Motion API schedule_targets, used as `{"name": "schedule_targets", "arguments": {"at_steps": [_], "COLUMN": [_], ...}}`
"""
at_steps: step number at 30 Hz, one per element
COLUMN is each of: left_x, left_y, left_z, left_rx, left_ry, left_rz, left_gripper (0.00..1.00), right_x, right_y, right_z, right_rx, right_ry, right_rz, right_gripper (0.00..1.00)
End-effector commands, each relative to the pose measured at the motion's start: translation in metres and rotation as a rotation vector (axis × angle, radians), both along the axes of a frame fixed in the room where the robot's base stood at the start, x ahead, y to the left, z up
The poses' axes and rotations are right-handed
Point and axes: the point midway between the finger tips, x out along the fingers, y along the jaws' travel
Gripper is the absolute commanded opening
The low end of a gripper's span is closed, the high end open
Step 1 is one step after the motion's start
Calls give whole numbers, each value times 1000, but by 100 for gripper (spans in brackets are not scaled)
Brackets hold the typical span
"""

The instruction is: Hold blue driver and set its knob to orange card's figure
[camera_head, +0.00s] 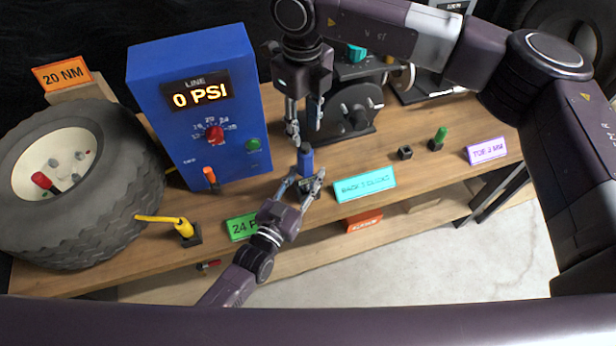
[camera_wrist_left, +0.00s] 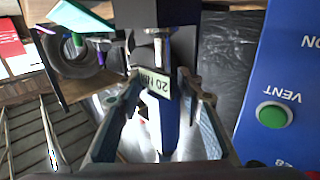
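The orange card (camera_head: 61,74) at the far left reads "20 NM". The blue driver (camera_head: 305,160) stands roughly upright at the front middle of the bench. My left gripper (camera_head: 304,184) is closed around it from the front. In the left wrist view the driver (camera_wrist_left: 158,125) lies between my fingers, and its small label (camera_wrist_left: 151,82) appears to read "20 NM", seen turned over. My right gripper (camera_head: 303,122) hangs just above the driver, pointing down, fingers apart and empty. The driver's knob is hard to make out.
A blue panel (camera_head: 205,130) reading "0 PSI" stands behind left, next to a tyre (camera_head: 120,160). A yellow tool (camera_head: 184,229), a green card (camera_head: 240,227), a teal card (camera_head: 364,185) and a purple card (camera_head: 486,151) line the front edge. A dark machine (camera_head: 352,108) stands behind.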

Motion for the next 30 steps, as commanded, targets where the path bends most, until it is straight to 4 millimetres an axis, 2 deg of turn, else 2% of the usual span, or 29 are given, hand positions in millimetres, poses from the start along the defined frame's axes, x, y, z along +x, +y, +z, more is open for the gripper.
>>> {"name": "schedule_targets", "arguments": {"at_steps": [1, 6, 17, 20, 30], "left_x": [0, 0, -5, -16, -79], "left_y": [2, 2, 3, 9, 41], "left_z": [-1, -1, -1, -2, -2], "left_rx": [5, 3, 1, 1, 3], "left_ry": [1, 1, 2, 3, 4], "left_rz": [3, 2, 1, 1, 1], "left_gripper": [36, 55, 55, 55, 55], "right_x": [0, 0, 0, 0, 0], "right_y": [0, 0, 0, 0, 0], "right_z": [0, 0, 0, 0, 0], "right_rx": [0, 0, 0, 0, 0], "right_ry": [0, 0, 0, 0, 0], "right_rz": [0, 0, 0, 0, 0], "right_gripper": [34, 34, 34, 34, 34]}}
